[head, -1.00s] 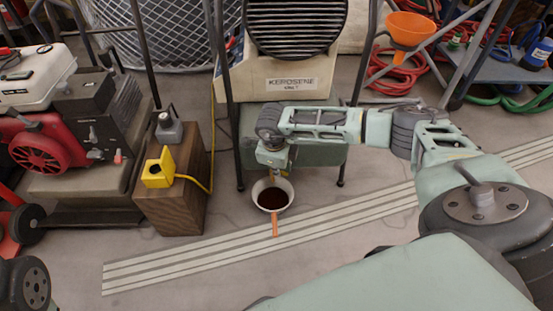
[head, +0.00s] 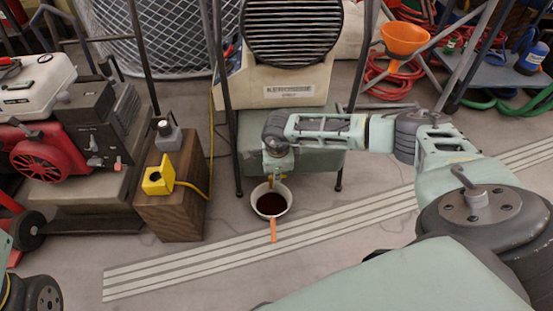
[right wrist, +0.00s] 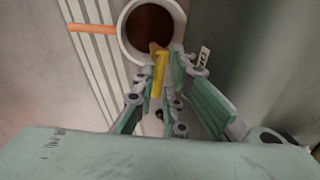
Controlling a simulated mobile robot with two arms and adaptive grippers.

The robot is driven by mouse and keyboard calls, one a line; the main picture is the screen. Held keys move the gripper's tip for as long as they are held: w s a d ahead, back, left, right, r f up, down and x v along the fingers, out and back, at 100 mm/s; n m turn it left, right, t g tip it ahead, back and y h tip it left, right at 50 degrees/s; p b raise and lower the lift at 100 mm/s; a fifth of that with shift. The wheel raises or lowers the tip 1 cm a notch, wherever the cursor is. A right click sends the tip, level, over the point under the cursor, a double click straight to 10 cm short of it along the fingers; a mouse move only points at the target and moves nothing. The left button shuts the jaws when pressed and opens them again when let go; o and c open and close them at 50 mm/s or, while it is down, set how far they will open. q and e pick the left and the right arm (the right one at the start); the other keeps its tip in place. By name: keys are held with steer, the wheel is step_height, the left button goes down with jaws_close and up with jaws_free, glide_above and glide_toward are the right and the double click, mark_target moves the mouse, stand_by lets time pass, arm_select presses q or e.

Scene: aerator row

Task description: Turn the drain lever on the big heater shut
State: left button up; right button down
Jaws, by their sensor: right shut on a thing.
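The big heater (head: 296,70) is off-white with a black grille and a kerosene label, above a grey-green tank (head: 315,160). Its drain lever shows yellow in the right wrist view (right wrist: 160,75), just above a pan. In the head view, a small brassy part of the drain (head: 278,181) shows below my right gripper (head: 277,172). In the right wrist view, my right gripper (right wrist: 157,82) has its fingers on both sides of the lever and is shut on it. The valve body is mostly hidden. My left gripper is not in view.
A white pan (head: 285,189) with dark liquid and an orange handle stands on the floor under the drain. A wooden block (head: 180,205) with a yellow item is to the left, near a red machine (head: 50,155).

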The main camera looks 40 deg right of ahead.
steer(key=shift+s+a+f, duration=0.2)
steer(key=shift+s+a, duration=0.15)
steer(key=shift+a, duration=0.05)
steer(key=c, duration=1.9)
jaws_free()
steer(key=shift+r, duration=0.1)
steer(key=shift+w+d, duration=0.1)
steer(key=shift+d, duration=0.05)
steer(key=v, duration=1.2)
steer(key=shift+w, duration=0.1)
